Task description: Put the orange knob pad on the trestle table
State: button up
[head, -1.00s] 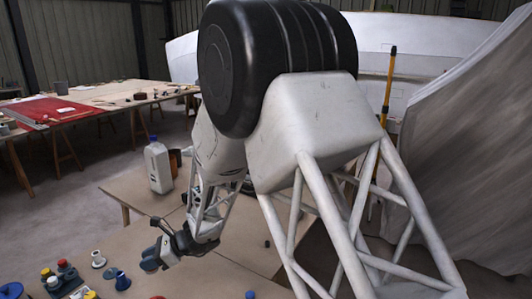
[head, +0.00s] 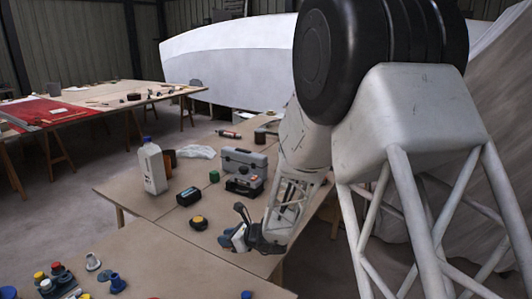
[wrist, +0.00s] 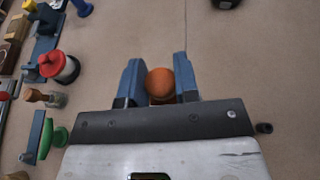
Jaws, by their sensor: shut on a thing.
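The orange knob pad shows in the wrist view as a round orange knob (wrist: 160,82) between the two blue fingers of my gripper (wrist: 159,80). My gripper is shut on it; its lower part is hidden. In the head view my gripper (head: 238,236) hangs over the near bench, left of my arm, and the pad cannot be made out there. A trestle table (head: 112,101) with a wooden top and splayed legs stands at the far left, well away from my gripper.
The near bench (head: 165,250) carries a white bottle (head: 153,168), a grey toolbox (head: 244,163), a black-and-yellow item (head: 198,222) and several coloured knobbed pieces at lower left. A red cloth (head: 38,111) covers part of the trestle table. A pale hull (head: 235,55) stands behind.

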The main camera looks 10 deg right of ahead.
jog(key=shift+m+t+h, duration=0.6)
jog(key=shift+m, duration=0.2)
jog(key=shift+s+d+f, duration=0.15)
jog(key=shift+d+f, duration=2.5)
jog(key=shift+d, duration=0.1)
jog(key=w, duration=0.5)
jog(key=w+a+f, duration=0.1)
jog(key=w, duration=1)
jog(key=shift+a+f, duration=0.2)
jog(key=shift+f, duration=1.75)
jog(key=shift+f, duration=0.15)
